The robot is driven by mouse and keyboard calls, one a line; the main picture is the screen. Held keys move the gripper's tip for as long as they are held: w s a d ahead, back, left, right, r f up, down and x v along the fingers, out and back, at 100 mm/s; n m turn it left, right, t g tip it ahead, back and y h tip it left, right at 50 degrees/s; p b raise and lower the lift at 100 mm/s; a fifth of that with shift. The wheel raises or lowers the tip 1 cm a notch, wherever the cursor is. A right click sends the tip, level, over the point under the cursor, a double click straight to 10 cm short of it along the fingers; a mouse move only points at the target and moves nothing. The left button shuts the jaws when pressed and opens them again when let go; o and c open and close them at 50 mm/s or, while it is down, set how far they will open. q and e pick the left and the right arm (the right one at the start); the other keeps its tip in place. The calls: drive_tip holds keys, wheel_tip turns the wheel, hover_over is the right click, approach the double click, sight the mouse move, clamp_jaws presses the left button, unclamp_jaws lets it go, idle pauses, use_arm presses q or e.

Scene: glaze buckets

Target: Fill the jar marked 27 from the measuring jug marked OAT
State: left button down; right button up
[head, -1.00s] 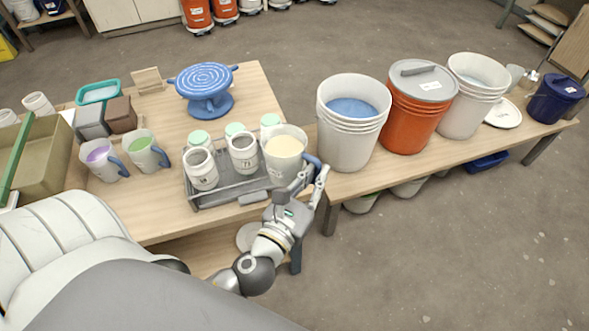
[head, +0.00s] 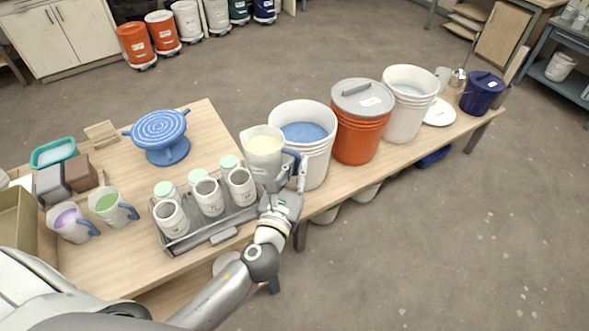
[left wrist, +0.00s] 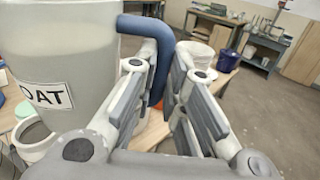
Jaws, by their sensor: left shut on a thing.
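The measuring jug marked OAT (head: 262,160) is whitish with pale cream contents and a blue handle. It is upright beside the right end of the tray, close to the white bucket. My left gripper (head: 292,182) is shut on its handle; the left wrist view shows the handle between the fingers (left wrist: 165,75) and the OAT label on the jug (left wrist: 60,92). Three open white jars, left (head: 171,220), middle (head: 209,198) and right (head: 242,188), stand in the grey tray (head: 205,238). Their marks are too small to read, so I cannot tell which is 27. My right gripper is not in view.
Green-lidded jars (head: 164,189) stand behind the open ones. A white bucket (head: 318,165) and an orange lidded bucket (head: 358,140) stand right of the jug. Two other jugs, purple (head: 72,224) and green (head: 112,208), stand left. A blue turntable (head: 160,132) is behind.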

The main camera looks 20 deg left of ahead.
use_arm(q)
drive_tip(key=n+b, duration=0.2)
drive_tip(key=d+n+b, duration=0.1)
drive_tip(key=shift+f+n, duration=0.35)
drive_tip(key=shift+n, duration=0.05)
idle(0.5)
idle(0.5)
